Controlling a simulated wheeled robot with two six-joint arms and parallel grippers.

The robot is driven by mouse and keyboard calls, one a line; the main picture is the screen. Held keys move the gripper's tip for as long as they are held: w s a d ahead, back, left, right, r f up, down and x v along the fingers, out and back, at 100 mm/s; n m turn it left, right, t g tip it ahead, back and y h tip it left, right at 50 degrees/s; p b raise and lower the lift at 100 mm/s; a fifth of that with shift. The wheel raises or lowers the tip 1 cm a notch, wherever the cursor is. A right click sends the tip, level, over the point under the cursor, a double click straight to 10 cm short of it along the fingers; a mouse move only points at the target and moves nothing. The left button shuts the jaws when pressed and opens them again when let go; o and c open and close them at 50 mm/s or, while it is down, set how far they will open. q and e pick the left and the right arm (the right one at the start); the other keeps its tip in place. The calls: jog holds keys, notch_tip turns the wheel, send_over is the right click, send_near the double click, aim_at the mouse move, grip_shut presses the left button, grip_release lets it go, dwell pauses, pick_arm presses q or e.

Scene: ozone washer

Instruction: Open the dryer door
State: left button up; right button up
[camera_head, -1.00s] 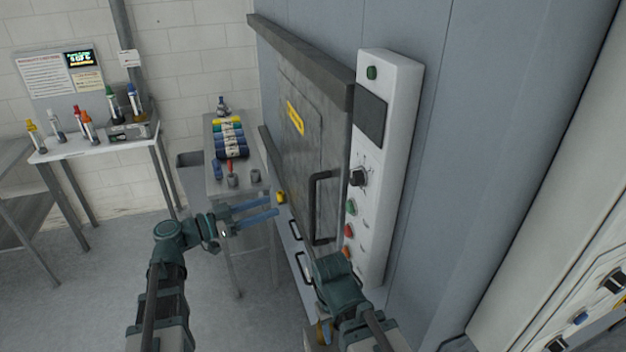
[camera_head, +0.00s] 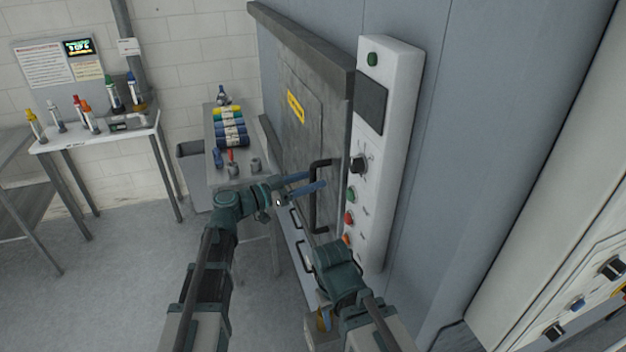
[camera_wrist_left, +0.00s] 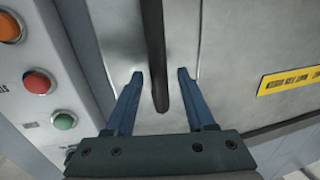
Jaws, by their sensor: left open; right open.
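The dryer door (camera_head: 300,140) is a grey metal panel with a yellow label and appears shut. Its black vertical bar handle (camera_head: 315,215) is near the door's right edge. My left gripper (camera_head: 316,181) is open at the upper part of the handle. In the left wrist view, the dark handle bar (camera_wrist_left: 154,40) runs down between the two open blue fingers (camera_wrist_left: 160,74), with a gap visible on both sides. My right gripper (camera_head: 324,320) is low in front of the machine, below the handle, its fingers mostly hidden by its own wrist.
A white control panel (camera_head: 390,150) with a knob and coloured buttons is just right of the door. A small table (camera_head: 218,178) with rolled coloured items stands behind left. A white table (camera_head: 90,143) with bottles is at the far left. Floor at left is clear.

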pick_arm(q)
jog(key=shift+w+d, duration=0.15)
jog(key=shift+d, duration=0.2)
grip_shut()
dwell(1.3)
